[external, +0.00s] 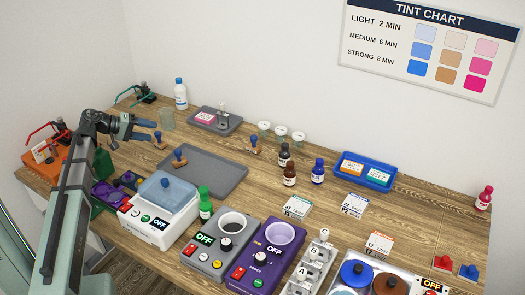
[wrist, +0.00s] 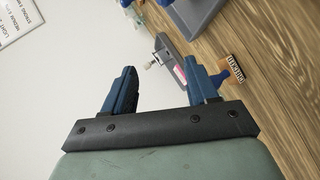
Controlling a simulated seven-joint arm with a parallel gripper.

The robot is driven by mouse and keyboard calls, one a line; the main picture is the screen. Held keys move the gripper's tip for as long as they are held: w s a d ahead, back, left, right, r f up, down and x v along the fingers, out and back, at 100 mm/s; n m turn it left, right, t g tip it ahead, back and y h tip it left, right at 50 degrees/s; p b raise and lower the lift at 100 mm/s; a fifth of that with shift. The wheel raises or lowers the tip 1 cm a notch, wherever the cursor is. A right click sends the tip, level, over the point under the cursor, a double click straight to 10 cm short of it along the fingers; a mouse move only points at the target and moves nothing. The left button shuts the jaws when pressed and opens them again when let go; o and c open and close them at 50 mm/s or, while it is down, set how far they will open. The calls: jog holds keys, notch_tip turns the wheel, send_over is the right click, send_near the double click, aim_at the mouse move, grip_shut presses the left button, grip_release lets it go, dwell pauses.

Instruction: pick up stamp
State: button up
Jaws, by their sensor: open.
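Several stamps with blue handles and wooden bases show in the external view. One stamp (external: 180,158) is on the big grey tray (external: 225,178), one stamp (external: 254,147) is on the wood behind it, and one stamp (external: 161,145) is just right of my gripper (external: 150,130). In the wrist view a stamp (wrist: 235,72) with a lettered base lies beyond and right of the right finger, apparently outside the jaws; the lettering seems to read CHECKED. My gripper (wrist: 158,68) is open, its two dark blue fingers apart and nothing between them.
A white machine with a blue lid (external: 167,189) and a green bottle (external: 205,204) stand in front. The big tray is mostly bare.

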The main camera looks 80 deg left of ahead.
aim_at(157, 132)
jog(key=s+r+n+g+y, duration=0.1)
jog(key=s+n+g+y, duration=0.2)
jog(key=n, duration=1.1)
jog(key=s+n+y, duration=0.4)
jog(key=n+y, duration=0.1)
jog(key=n, duration=0.9)
jog(key=w+a+f, duration=0.3)
jog(key=a+f, duration=0.1)
jog(key=w+a+f, duration=0.2)
jog(key=f, duration=0.1)
jog(key=shift+w, duration=0.3)
jog(key=shift+w+d+x, duration=0.1)
jog(key=shift+d+x, duration=0.05)
jog(key=shift+x, duration=1.4)
jog(key=shift+w+d+x, duration=0.1)
jog(key=shift+x, duration=1.4)
jog(key=shift+f, duration=0.1)
